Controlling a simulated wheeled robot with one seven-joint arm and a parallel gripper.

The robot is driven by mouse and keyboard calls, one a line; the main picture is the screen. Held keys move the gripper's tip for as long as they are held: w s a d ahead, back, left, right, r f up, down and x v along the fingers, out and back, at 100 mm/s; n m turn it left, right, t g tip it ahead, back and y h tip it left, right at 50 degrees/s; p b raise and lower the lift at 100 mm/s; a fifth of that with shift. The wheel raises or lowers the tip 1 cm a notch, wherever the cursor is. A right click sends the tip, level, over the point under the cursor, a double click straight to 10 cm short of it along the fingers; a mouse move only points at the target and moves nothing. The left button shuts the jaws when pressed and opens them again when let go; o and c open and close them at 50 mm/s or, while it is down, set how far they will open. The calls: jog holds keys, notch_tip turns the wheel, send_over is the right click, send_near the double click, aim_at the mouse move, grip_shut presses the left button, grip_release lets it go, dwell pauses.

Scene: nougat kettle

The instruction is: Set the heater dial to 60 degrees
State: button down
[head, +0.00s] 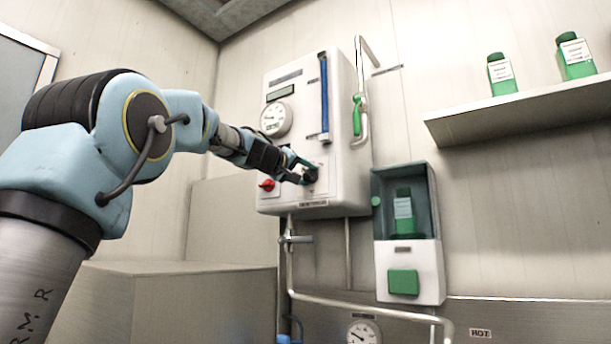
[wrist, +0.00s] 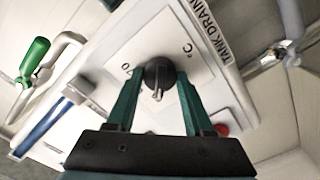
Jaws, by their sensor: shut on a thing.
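The heater dial (wrist: 158,76) is a round black knob on a white square plate marked with "°C" in the wrist view. In the head view the dial (head: 310,175) shows dark at the lower right of the white wall panel (head: 345,110). My gripper (wrist: 155,80) has its two green fingers on either side of the knob, shut on it. In the head view my gripper (head: 305,169) reaches the panel from the left. The dial's set number cannot be read; most scale marks are hidden or too small.
A red knob (head: 267,185) sits left of the dial. A round gauge (head: 275,119) and a blue sight tube (head: 324,95) are above. A green-handled valve (head: 357,110) is on the panel's right side. A dispenser (head: 410,270) with a green bottle hangs to the lower right.

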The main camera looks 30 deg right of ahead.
jog(key=shift+c, duration=1.5)
grip_release()
jog(key=shift+a, duration=0.1)
jog(key=b+v, duration=0.5)
jog(key=v, duration=0.5)
jog(key=shift+s+a, duration=0.2)
jog(key=shift+a, duration=0.05)
